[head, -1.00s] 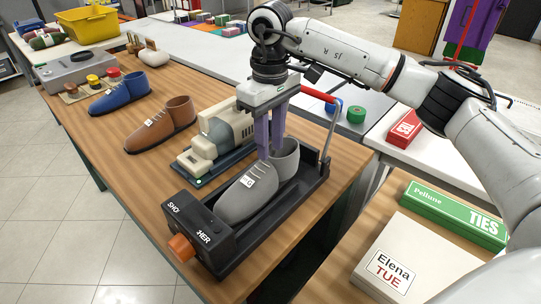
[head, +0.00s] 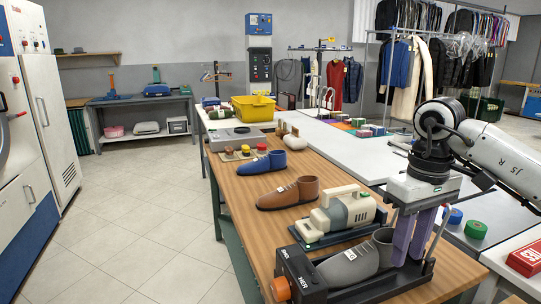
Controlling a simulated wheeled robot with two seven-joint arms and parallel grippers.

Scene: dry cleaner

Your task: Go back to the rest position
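My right gripper (head: 408,260) points down at the right, its two purple fingers slightly apart with nothing visible between them. It shows beside the heel end of a grey shoe (head: 350,266); I cannot tell whether it touches the shoe. The shoe lies in a black shoe stretcher (head: 300,272) with an orange knob (head: 281,289) at its left end. The fingers hide part of the stretcher's right end. My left gripper is not in view.
A beige machine (head: 345,211), a brown shoe (head: 290,194) and a blue shoe (head: 265,163) stand along the wooden table (head: 240,197). A yellow basket (head: 254,108) is farther back. Green tape (head: 476,229) and a red box (head: 525,258) lie at right. The tiled floor at left is clear.

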